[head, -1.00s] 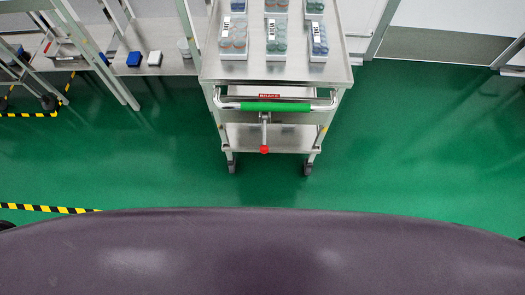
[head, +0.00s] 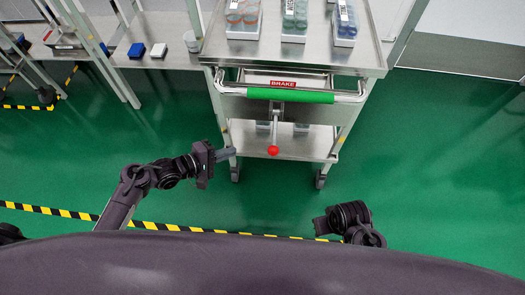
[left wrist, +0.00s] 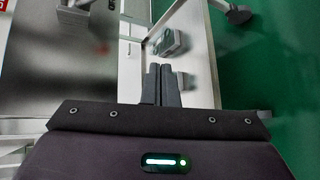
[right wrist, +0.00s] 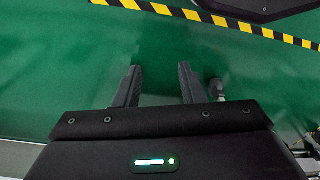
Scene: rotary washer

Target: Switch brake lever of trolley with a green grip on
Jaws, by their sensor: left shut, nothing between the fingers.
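The trolley (head: 349,122) stands ahead in the head view, with a green grip (head: 290,96) on its handle and a red BRAKE label (head: 283,84) above it. The brake lever (head: 275,128) hangs below the grip and ends in a red knob (head: 273,150). My left gripper (head: 232,153) is shut and empty, left of the knob and apart from it. Its closed fingers show in the left wrist view (left wrist: 161,84), before the trolley's lower shelf. My right gripper (right wrist: 160,84) is open and empty over the green floor; its fingers are not clear in the head view.
Boxes of capped vials (head: 294,20) stand on the trolley top. A steel bench (head: 175,55) with small blue and white items stands at the left. Yellow-black floor tape (head: 150,225) runs in front of me. The floor right of the trolley is clear.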

